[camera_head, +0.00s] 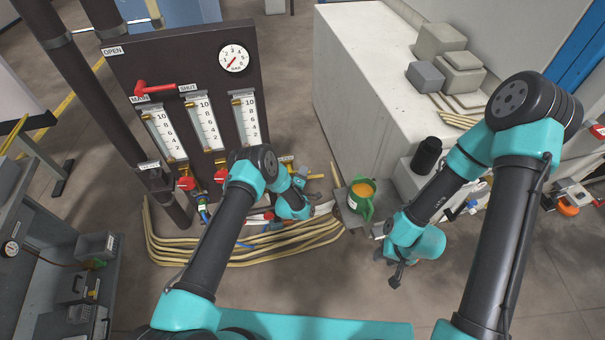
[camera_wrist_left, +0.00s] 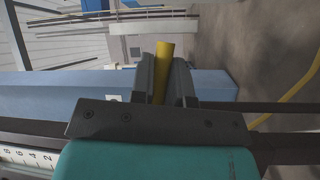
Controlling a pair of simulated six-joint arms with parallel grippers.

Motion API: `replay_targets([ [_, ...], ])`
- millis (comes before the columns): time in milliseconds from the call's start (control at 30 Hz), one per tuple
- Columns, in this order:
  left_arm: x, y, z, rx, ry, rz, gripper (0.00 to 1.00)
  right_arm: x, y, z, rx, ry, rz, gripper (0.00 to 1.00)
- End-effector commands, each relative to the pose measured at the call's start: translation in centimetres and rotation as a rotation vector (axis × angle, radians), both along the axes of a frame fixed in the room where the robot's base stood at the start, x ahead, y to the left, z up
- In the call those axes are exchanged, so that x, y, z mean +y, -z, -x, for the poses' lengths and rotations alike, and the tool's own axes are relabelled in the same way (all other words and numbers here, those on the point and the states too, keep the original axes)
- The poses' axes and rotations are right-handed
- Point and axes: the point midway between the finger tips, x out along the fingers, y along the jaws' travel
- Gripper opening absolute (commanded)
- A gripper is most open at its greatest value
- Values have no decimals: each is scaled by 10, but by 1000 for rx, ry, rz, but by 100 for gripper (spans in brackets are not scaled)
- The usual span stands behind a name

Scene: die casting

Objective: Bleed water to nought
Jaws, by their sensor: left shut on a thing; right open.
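A dark panel (camera_head: 180,60) carries a round pressure gauge (camera_head: 233,58); its red needle points to the lower left, near the low end. A red main lever (camera_head: 153,90) points toward the SHUT label. Three scaled flow meters (camera_head: 206,122) stand below, with red knobs (camera_head: 186,184) under them. My left gripper (camera_head: 304,182) is at the panel's lower right side. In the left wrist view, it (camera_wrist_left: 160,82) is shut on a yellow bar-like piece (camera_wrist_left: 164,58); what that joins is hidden. My right gripper (camera_head: 394,272) hangs open and empty over the floor.
A green container (camera_head: 367,209) with orange contents stands right of my left gripper. Yellow hoses (camera_head: 250,255) lie coiled below the panel. A white cabinet (camera_head: 365,85) with grey blocks (camera_head: 440,40) stands at right. The floor around my right gripper is clear.

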Motion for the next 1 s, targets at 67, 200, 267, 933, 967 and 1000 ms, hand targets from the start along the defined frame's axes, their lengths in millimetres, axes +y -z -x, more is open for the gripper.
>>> replay_targets([
  [67,0,0,0,-1,1,3,0,0,0,0,0,0,0,40],
  [200,0,0,0,-1,1,2,0,0,0,0,0,0,0,40],
  [267,0,0,0,0,0,2,19,0,0,0,0,0,0,40],
  [933,3,1,8,1,0,2,41,0,0,0,0,0,0,40],
  [967,3,1,11,1,0,2,41,0,0,0,0,0,0,40],
  [1000,4,2,15,2,0,1,41,0,0,0,0,0,0,40],
])
